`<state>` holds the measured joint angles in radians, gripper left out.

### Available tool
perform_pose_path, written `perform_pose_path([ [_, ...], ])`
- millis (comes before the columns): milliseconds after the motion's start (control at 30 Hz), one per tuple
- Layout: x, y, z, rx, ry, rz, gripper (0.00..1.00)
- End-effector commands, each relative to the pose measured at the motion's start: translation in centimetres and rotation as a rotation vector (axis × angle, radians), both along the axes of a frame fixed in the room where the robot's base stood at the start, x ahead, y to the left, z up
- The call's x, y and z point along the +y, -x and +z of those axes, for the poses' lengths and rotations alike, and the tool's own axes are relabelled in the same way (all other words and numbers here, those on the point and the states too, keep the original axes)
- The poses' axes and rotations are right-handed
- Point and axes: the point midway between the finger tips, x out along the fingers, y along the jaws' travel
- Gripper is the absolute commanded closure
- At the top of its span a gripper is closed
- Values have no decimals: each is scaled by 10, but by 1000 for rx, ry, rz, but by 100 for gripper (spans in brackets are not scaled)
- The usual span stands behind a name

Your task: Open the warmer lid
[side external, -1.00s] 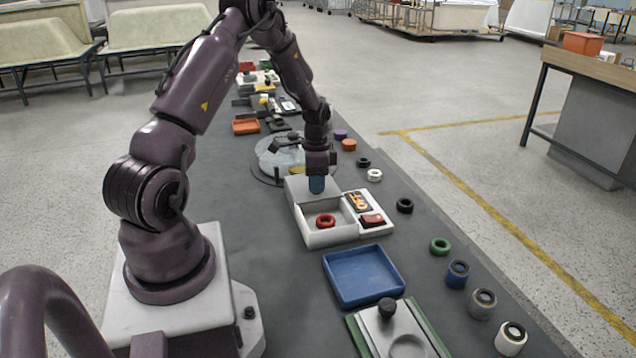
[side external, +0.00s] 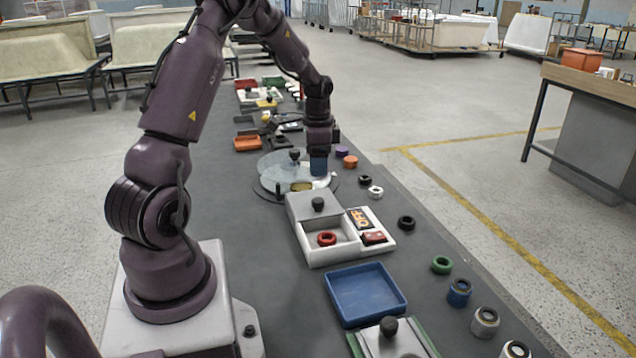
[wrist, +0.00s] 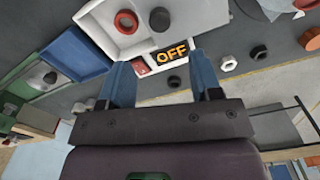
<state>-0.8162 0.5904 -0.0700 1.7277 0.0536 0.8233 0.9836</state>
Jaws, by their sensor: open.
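The warmer (side external: 328,255) is a white box with an orange OFF display (side external: 359,219) and a red switch (side external: 373,238). Its grey-white lid (side external: 303,207), with a black knob (side external: 318,204), lies over the far part of the box. The near part is uncovered and holds a red ring (side external: 326,239). My gripper (side external: 319,172) is beyond the warmer, apart from the knob, over the right side of a round plate. In the wrist view, my gripper's blue fingers (wrist: 160,80) are spread and empty; the lid knob (wrist: 160,19) and red ring (wrist: 126,22) show ahead.
The round plate with a clear cover (side external: 280,165) stands behind the warmer. A blue tray (side external: 365,293) and a green-edged station (side external: 420,340) stand in front. Several coloured rings line the right table edge, including a green one (side external: 441,265). An orange tray (side external: 248,143) lies farther back.

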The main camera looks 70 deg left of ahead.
Motion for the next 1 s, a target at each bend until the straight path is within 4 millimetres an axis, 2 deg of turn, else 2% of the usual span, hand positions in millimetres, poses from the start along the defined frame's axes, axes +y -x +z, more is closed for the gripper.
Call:
perform_pose_path([
  [100,0,0,19,-1,-1,0,42],
  [300,0,0,32,0,0,0,42],
  [767,0,0,32,0,1,9,42],
  [900,-2,1,30,5,6,107,42],
  [1000,-15,15,24,36,30,244,42],
])
